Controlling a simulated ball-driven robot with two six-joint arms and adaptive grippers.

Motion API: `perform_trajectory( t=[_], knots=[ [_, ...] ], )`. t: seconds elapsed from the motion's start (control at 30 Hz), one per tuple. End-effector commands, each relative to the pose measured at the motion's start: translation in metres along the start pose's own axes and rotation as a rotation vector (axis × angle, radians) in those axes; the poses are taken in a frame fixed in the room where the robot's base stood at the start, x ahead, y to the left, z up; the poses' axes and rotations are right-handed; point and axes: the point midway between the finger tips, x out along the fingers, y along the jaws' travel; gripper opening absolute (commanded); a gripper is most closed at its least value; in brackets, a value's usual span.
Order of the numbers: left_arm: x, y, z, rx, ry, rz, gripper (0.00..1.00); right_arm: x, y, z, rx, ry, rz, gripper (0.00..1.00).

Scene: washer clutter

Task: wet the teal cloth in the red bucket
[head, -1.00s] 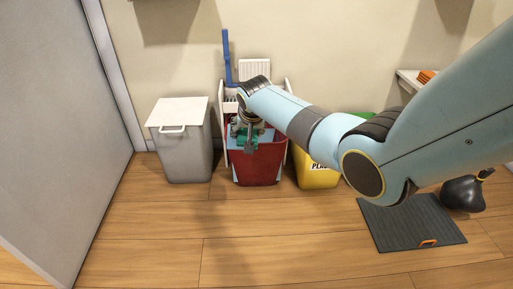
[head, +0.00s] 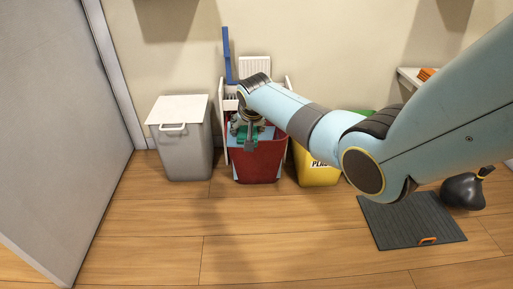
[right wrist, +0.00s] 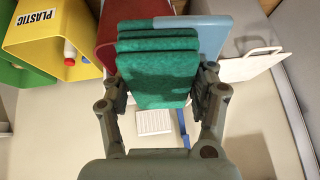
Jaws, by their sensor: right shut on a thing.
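The teal cloth (right wrist: 158,72) is folded in several layers and fills the middle of the right wrist view. My right gripper (right wrist: 161,90) is shut on it, with a finger on each side. In the head view my right gripper (head: 249,144) points down over the opening of the red bucket (head: 258,164), and a little teal shows beside it. The red bucket also shows beyond the cloth in the right wrist view (right wrist: 108,28). The cloth and gripper hide much of the bucket's inside, so I cannot tell whether the cloth touches water. My left gripper is out of view.
A grey lidded bin (head: 184,150) stands left of the bucket and a yellow bin (head: 316,172) stands right. A blue upright handle (head: 227,55) rises behind. A dark mat (head: 412,228) and a black object (head: 462,190) lie right. The front floor is clear.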

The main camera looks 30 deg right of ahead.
Motion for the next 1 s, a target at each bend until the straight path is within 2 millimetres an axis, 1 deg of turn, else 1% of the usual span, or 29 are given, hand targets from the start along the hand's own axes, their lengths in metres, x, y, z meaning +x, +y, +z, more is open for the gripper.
perform_trajectory(
  t=[0.27, 0.37, 1.0],
  knots=[
    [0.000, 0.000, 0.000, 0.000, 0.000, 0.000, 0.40, 0.000, 0.000, 0.000, 0.000, 0.000, 0.000, 0.33],
    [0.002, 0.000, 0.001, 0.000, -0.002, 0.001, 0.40, 0.003, 0.001, 0.002, 0.000, 0.000, 0.000, 0.33],
    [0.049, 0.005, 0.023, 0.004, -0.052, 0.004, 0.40, 0.061, 0.009, 0.040, -0.001, -0.003, 0.002, 0.33]
  ],
)
